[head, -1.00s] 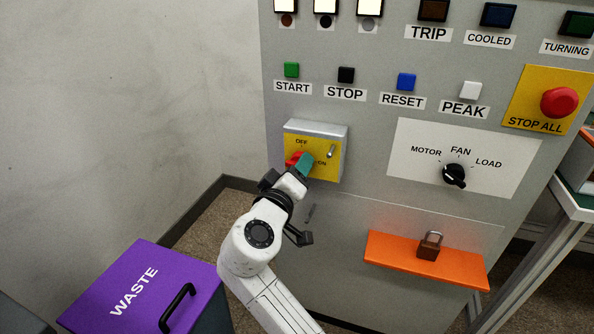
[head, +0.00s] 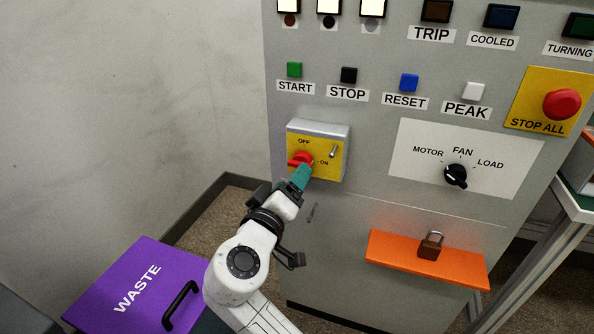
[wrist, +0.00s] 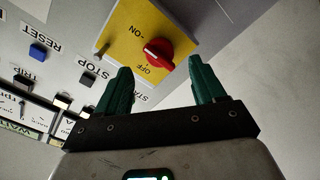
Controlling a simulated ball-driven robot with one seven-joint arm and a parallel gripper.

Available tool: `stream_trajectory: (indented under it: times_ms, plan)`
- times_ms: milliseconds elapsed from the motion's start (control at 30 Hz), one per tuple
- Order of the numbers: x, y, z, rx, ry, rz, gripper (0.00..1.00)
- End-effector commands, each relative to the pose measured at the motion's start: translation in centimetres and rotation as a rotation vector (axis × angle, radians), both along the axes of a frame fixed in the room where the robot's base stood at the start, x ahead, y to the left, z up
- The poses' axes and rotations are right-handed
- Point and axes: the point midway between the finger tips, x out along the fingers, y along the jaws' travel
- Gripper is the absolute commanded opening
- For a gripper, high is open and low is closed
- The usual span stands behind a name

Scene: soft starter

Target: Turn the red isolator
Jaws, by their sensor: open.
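The red isolator (head: 301,159) is a rotary handle on a yellow plate (head: 327,152) marked OFF and ON, set in a grey box on the cabinet front. In the head view its handle points left, away from both the OFF mark above and the ON mark at its right. My gripper (head: 302,174) is just below and in front of it. In the wrist view the red isolator (wrist: 158,54) lies beyond the gap between the green fingertips of my gripper (wrist: 158,68). The fingers are apart, with nothing between them.
A small metal toggle (head: 334,151) sits beside the isolator on the plate. An orange shelf (head: 392,254) with a padlock (head: 430,245) juts out lower right. A purple WASTE bin (head: 140,285) stands at lower left. The FAN selector (head: 455,175) is to the right.

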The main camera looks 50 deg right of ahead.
Motion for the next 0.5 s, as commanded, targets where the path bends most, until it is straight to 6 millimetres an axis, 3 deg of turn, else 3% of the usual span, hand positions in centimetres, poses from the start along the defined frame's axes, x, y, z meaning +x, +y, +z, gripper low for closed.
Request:
stream_trajectory:
  times_ms: [200, 500]
  plan:
    - [-1.3, 3.7, 0.0, 0.001, 0.000, 0.003, 0.69]
    - [-2.0, 5.3, -0.1, 0.001, 0.000, 0.000, 0.69]
